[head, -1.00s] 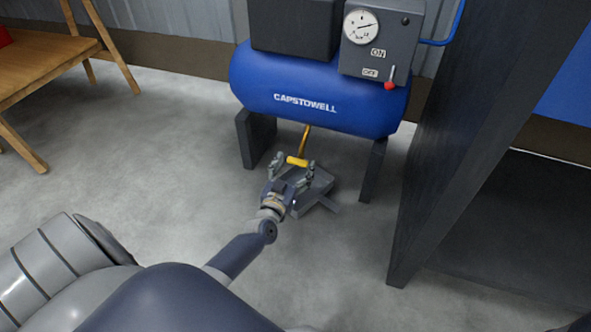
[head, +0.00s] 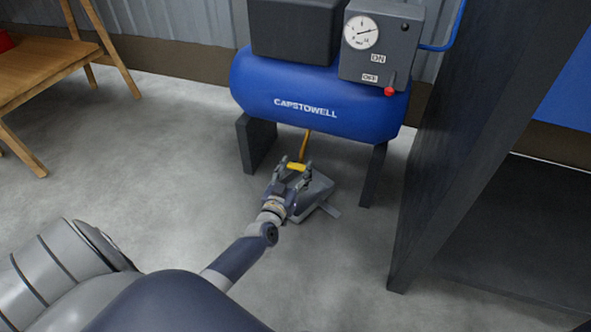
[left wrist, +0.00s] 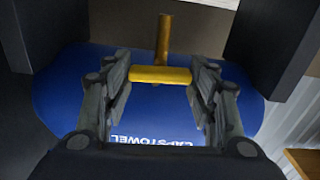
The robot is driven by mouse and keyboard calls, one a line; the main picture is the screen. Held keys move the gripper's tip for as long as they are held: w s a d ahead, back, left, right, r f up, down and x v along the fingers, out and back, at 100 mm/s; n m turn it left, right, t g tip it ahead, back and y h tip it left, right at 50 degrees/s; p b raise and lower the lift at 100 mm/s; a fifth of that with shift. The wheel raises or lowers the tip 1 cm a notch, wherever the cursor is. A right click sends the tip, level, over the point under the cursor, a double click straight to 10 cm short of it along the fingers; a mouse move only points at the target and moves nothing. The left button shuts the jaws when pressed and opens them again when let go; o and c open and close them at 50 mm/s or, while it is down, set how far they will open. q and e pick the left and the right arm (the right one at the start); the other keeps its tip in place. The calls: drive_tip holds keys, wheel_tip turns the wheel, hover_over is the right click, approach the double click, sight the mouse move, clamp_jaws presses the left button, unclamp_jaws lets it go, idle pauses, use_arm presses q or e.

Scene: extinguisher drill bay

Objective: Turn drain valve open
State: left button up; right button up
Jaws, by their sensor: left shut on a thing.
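The drain valve is a yellow crossbar handle (head: 296,167) on a brass stem (head: 304,145) that comes down from under the blue compressor tank (head: 320,108). My left gripper (head: 293,172) is at the handle, low under the tank, and is shut on it. In the left wrist view the yellow handle (left wrist: 160,75) lies crosswise between the two fingers (left wrist: 160,88), with the stem behind it. My right gripper is not in view.
A grey tray-like object (head: 318,190) lies on the floor under my left gripper. Dark tank legs (head: 372,175) flank the valve. A dark panel (head: 450,150) stands at the right, and a wooden bench (head: 40,75) at the left.

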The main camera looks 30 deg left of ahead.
use_arm(q)
drive_tip(key=n, duration=0.3)
drive_tip(key=shift+r+n+p, duration=0.1)
drive_tip(key=shift+n+p, duration=0.2)
drive_tip(key=shift+p, duration=0.05)
drive_tip(key=shift+a+n, duration=0.1)
drive_tip(key=shift+n, duration=1.4)
drive_tip(key=o, duration=1.1)
drive_tip(key=shift+c, duration=0.2)
